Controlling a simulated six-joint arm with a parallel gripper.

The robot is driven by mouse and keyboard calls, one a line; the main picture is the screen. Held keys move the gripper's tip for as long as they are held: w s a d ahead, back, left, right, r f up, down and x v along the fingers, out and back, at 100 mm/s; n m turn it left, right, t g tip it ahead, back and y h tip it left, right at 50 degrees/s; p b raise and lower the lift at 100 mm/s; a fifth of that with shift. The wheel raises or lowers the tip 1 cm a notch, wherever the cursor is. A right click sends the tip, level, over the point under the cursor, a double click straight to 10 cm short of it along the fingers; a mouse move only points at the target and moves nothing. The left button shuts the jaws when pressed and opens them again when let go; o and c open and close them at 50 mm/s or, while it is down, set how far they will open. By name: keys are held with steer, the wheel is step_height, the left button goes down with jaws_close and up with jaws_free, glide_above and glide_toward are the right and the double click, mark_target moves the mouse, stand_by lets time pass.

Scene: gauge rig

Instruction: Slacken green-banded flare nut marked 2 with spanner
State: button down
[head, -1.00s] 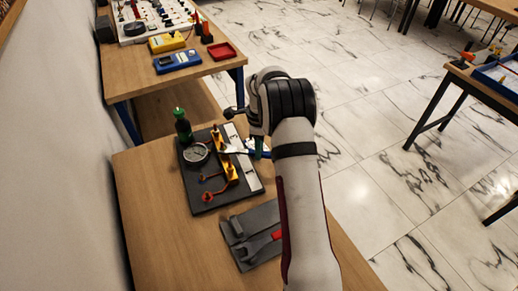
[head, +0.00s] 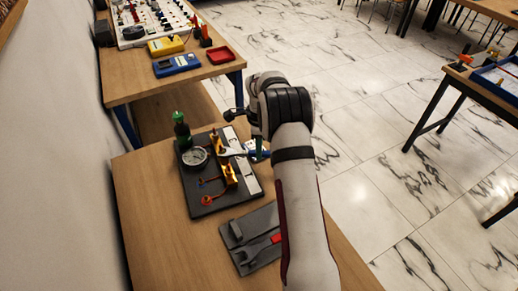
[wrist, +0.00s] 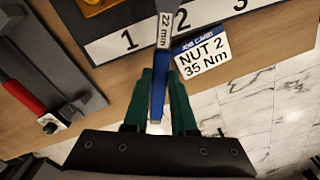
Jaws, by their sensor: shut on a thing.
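My gripper (wrist: 160,88) has green fingers and is shut on the blue handle of a spanner (wrist: 158,97) marked 22 mm. The green-banded nut 2 cannot be made out. The card (wrist: 203,55) reads NUT 2, 35 Nm.
A round gauge (head: 195,157) and a dark green bottle (head: 182,130) stand on the left. A grey tray (head: 237,229) nearer me holds a red-marked spanner (head: 262,248). Bare wood lies left of the board. Another bench (head: 212,77) with meters stands behind.

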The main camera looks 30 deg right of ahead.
steer(key=shift+w+d+n, duration=0.25)
steer(key=shift+w+n, duration=0.3)
steer(key=shift+w+d+n, duration=0.2)
steer(key=shift+w+n, duration=0.3)
steer(key=shift+n, duration=0.05)
stand_by(0.8)
steer(key=shift+s+a+m, duration=0.4)
steer(key=shift+s+m, duration=0.4)
steer(key=shift+m, duration=0.1)
steer(key=shift+d, duration=0.1)
steer(key=shift+s+d, duration=0.4)
steer(key=shift+d, duration=0.3)
steer(key=shift+s+d, duration=0.4)
steer(key=shift+d, duration=0.3)
steer(key=shift+s+d, duration=0.4)
steer(key=shift+d, duration=0.3)
steer(key=shift+r, duration=2.25)
